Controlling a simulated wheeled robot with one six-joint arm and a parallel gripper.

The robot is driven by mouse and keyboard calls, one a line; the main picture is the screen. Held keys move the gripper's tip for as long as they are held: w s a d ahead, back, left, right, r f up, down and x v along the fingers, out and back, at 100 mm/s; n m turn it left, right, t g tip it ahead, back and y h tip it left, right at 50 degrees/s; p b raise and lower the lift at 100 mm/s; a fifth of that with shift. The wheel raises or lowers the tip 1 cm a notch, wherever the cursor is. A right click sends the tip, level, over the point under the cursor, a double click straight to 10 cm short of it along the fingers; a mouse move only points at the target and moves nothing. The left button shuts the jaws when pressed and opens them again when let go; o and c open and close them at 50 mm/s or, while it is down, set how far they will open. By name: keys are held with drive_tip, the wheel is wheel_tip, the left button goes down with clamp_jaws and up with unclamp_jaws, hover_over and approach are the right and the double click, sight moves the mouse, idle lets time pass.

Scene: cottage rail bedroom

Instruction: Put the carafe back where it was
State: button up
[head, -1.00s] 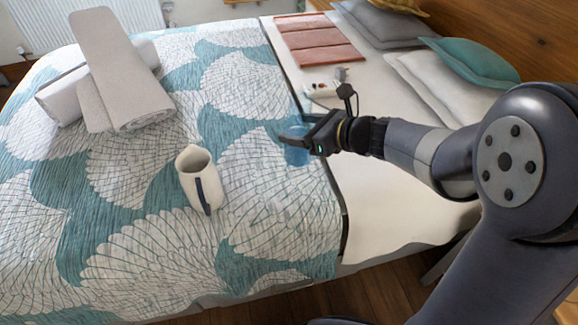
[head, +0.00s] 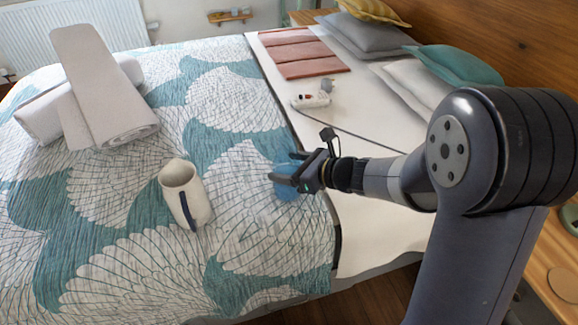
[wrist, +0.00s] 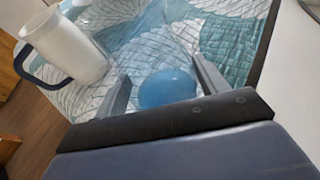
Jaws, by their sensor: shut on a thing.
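A translucent blue glass vessel, which I take for the carafe (head: 286,187), is held at the end of my gripper (head: 288,178) over the patterned bedspread, near its right edge. In the wrist view the blue vessel (wrist: 167,88) sits between the two fingers, which are shut on it. Its clear upper part is hard to make out. I cannot tell whether it touches the bed. A white pitcher with a dark blue handle (head: 183,192) stands upright on the bedspread, left of my gripper; it also shows in the wrist view (wrist: 66,45).
Rolled grey towels (head: 100,90) lie at the bed's far left. A folded terracotta cloth (head: 305,55) and a small white object (head: 311,100) lie on the cream sheet. Pillows (head: 450,68) line the headboard. A wooden surface (head: 548,255) is at the right edge.

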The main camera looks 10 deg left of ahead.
drive_tip(key=shift+f, duration=0.15)
drive_tip(key=o, duration=1.5)
drive_tip(key=shift+o, duration=0.2)
drive_tip(key=shift+d+r, duration=0.25)
drive_tip(key=shift+r, duration=0.1)
drive_tip(key=p+v, duration=0.2)
drive_tip(key=v, duration=0.9)
drive_tip(key=shift+s+d, duration=0.15)
drive_tip(key=shift+d, duration=0.05)
drive_tip(key=shift+a+f, duration=0.1)
